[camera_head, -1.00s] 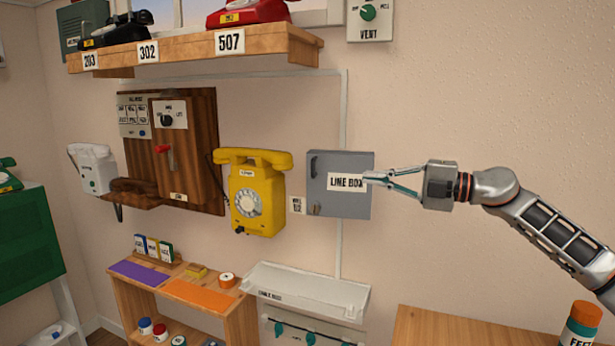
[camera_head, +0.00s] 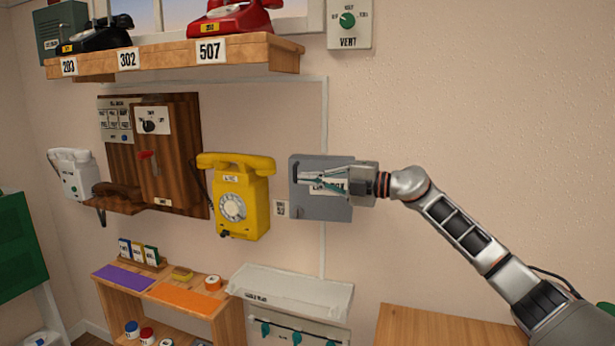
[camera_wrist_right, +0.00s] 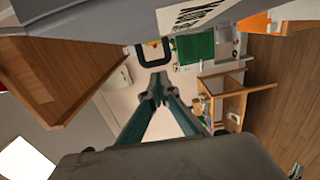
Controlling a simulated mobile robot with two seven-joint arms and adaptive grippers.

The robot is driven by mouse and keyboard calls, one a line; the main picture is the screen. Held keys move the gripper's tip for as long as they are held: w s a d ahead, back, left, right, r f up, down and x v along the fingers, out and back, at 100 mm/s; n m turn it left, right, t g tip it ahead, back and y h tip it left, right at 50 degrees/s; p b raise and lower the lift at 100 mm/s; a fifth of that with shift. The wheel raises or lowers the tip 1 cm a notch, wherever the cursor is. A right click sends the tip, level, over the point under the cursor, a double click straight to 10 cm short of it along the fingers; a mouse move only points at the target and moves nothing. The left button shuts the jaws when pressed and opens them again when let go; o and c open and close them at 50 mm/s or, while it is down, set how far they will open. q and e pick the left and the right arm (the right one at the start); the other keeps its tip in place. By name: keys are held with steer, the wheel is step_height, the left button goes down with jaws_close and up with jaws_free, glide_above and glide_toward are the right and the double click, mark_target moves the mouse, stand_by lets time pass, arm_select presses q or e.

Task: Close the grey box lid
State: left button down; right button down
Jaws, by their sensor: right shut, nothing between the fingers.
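The grey box (camera_head: 320,209), labelled LINE BOX, hangs on the wall right of the yellow phone. Its front looks nearly flush; I cannot tell whether the lid stands slightly ajar. My right gripper (camera_head: 299,177) is shut and empty, reaching leftward across the box front. It covers part of the label, and its fingertips are near the box's left edge. I cannot tell if they touch it. In the right wrist view, the closed fingers (camera_wrist_right: 157,88) lie beside the grey lid face (camera_wrist_right: 90,15) and a black handle (camera_wrist_right: 168,64). My left gripper is not in view.
The yellow phone (camera_head: 233,190) hangs close left of the box. A shelf (camera_head: 175,60) with phones is above left. A white tray (camera_head: 290,286) is below, and a wooden tabletop (camera_head: 440,325) is at lower right. The wall on the right is clear.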

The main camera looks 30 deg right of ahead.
steer(key=shift+w, duration=0.55)
steer(key=w+p, duration=0.2)
steer(key=w, duration=0.1)
steer(key=shift+w+p, duration=0.2)
steer(key=shift+p, duration=0.15)
steer(key=shift+s, duration=0.1)
